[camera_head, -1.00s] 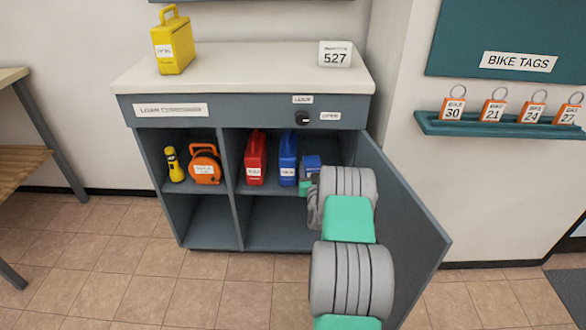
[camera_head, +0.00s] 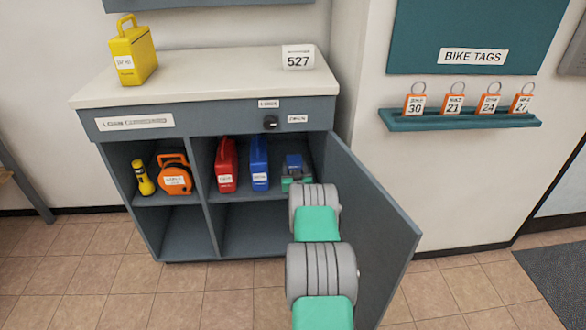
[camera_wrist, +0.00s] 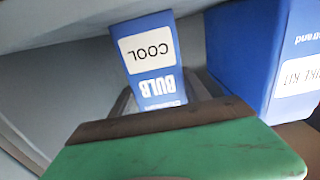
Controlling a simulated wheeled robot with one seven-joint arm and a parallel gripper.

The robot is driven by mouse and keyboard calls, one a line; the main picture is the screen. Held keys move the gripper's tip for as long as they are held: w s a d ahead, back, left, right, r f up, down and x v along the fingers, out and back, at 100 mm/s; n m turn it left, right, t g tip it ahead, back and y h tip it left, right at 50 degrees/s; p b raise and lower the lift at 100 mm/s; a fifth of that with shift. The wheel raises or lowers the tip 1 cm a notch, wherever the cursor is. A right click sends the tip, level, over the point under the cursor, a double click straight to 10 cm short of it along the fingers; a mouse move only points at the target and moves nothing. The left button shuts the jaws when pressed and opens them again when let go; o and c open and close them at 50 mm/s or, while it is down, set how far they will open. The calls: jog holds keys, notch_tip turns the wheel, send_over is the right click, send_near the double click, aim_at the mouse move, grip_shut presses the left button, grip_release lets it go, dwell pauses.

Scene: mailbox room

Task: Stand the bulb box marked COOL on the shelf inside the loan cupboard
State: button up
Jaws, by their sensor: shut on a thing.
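The blue bulb box (camera_wrist: 148,55) shows its white COOL label upside down in the wrist view. My gripper (camera_wrist: 160,98) is shut on it, with a finger on each side. In the head view, the bulb box (camera_head: 293,162) is upright in my gripper (camera_head: 295,177), inside the open loan cupboard (camera_head: 122,97), at the right end of the shelf (camera_head: 205,198). It is right of the blue case. Whether its base touches the shelf is unclear. My arm hides part of the lower right compartment.
A blue case (camera_head: 259,165) and a red case (camera_head: 226,165) stand left of the box. An orange reel (camera_head: 174,175) and yellow torch (camera_head: 143,177) fill the left compartment. The open door (camera_head: 372,215) stands close right of my arm. The lower compartments look empty where visible.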

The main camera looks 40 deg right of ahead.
jog(key=shift+r, duration=0.15)
jog(key=shift+f+b, duration=0.25)
jog(key=shift+b, duration=0.05)
jog(key=o, duration=1.4)
jog(key=shift+r, duration=0.1)
